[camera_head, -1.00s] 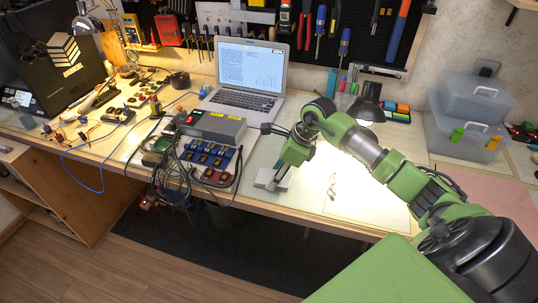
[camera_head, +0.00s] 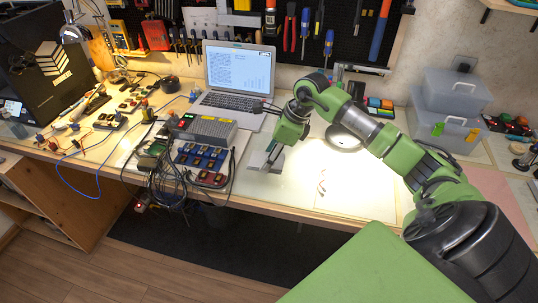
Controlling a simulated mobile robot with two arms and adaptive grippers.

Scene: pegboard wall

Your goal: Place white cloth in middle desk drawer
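My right gripper (camera_head: 272,160) points down over the front part of the desk (camera_head: 275,205), right of the power supply. A pale grey-white patch (camera_head: 261,162) shows at its fingertips; I cannot tell whether this is the white cloth or part of the fingers, or whether the fingers are open or shut. No other white cloth can be made out. The middle desk drawer cannot be seen; the desk's front edge shows, with dark space below. My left gripper is not in view.
A laptop (camera_head: 238,80) stands behind the gripper. A grey power supply (camera_head: 203,129), blue racks (camera_head: 200,155) and loose cables are to its left. A small red-white item (camera_head: 322,183) lies on the bright mat (camera_head: 345,190). Clear bins (camera_head: 450,110) stand at right.

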